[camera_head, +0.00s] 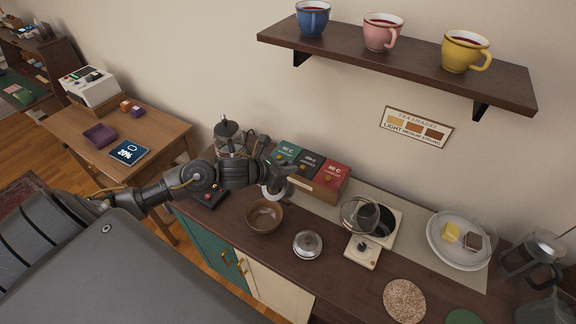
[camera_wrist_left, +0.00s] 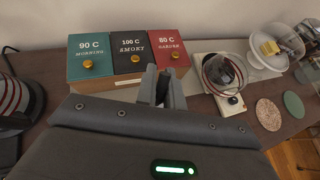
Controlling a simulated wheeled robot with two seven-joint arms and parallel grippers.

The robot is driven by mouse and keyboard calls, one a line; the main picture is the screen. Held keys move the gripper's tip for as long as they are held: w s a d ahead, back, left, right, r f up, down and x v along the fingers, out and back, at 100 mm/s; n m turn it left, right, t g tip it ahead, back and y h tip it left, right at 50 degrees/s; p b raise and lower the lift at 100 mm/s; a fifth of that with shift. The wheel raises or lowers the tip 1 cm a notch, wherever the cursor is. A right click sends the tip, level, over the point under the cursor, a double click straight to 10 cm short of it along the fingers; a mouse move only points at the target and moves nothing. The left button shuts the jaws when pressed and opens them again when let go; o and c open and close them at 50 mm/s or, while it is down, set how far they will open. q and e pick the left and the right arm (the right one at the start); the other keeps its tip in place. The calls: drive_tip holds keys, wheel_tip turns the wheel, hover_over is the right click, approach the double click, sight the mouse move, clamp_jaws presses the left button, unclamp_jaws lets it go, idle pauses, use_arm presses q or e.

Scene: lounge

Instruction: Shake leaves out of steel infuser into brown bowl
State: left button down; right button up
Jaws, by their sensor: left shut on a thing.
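The brown bowl (camera_head: 264,216) stands on the dark counter, its inside in view and looking empty. My left gripper (camera_head: 279,180) is just above and behind the bowl's far rim. It is shut on a small pale, rounded metal thing, probably the steel infuser (camera_head: 273,191), mostly hidden by the gripper. I cannot tell its tilt or whether leaves are in it. A round steel lid with a knob (camera_head: 307,244) lies right of the bowl.
Tea boxes (camera_head: 312,172) stand close behind the gripper. A glass pot (camera_head: 361,214) is right of the lid, near a white scale (camera_head: 361,252). A plate with cubes (camera_head: 450,257) and a cork mat (camera_head: 404,300) lie farther right. A shelf with cups (camera_head: 400,58) hangs above.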

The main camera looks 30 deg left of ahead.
use_arm(q)
drive_tip(key=shift+s+f+t, duration=0.15)
drive_tip(key=shift+f+t, duration=0.15)
drive_tip(key=shift+f, duration=0.5)
drive_tip(key=shift+f, duration=0.1)
drive_tip(key=shift+s+a+f+t, duration=0.1)
drive_tip(key=shift+f+t, duration=0.05)
drive_tip(key=shift+f, duration=0.4)
drive_tip(key=shift+s+a+f+t, duration=0.1)
drive_tip(key=shift+f+t, duration=0.05)
drive_tip(key=shift+f, duration=0.35)
drive_tip(key=shift+b, duration=0.4)
drive_tip(key=shift+s+a+r+t+h+b, duration=0.1)
drive_tip(key=shift+s+r+t+h+b, duration=0.3)
drive_tip(key=shift+t+b, duration=0.45)
drive_tip(key=shift+s+a+r+t+h+b, duration=0.15)
drive_tip(key=shift+s+r+t+h+b, duration=0.3)
drive_tip(key=shift+b, duration=0.85)
drive_tip(key=shift+s+a+r+t+h+b, duration=0.2)
drive_tip(key=shift+s+t+b, duration=0.5)
drive_tip(key=shift+b, duration=1.25)
drive_tip(key=shift+s+a+r+t+h+b, duration=0.15)
drive_tip(key=shift+s+t+b, duration=0.5)
drive_tip(key=shift+b, duration=1.3)
drive_tip(key=shift+s+a+t+h+b, duration=0.25)
drive_tip(key=shift+s+t+b, duration=0.3)
drive_tip(key=shift+b, duration=1.05)
drive_tip(key=shift+s+a+t+h+b, duration=0.25)
drive_tip(key=shift+t+b, duration=0.45)
drive_tip(key=shift+b, duration=0.9)
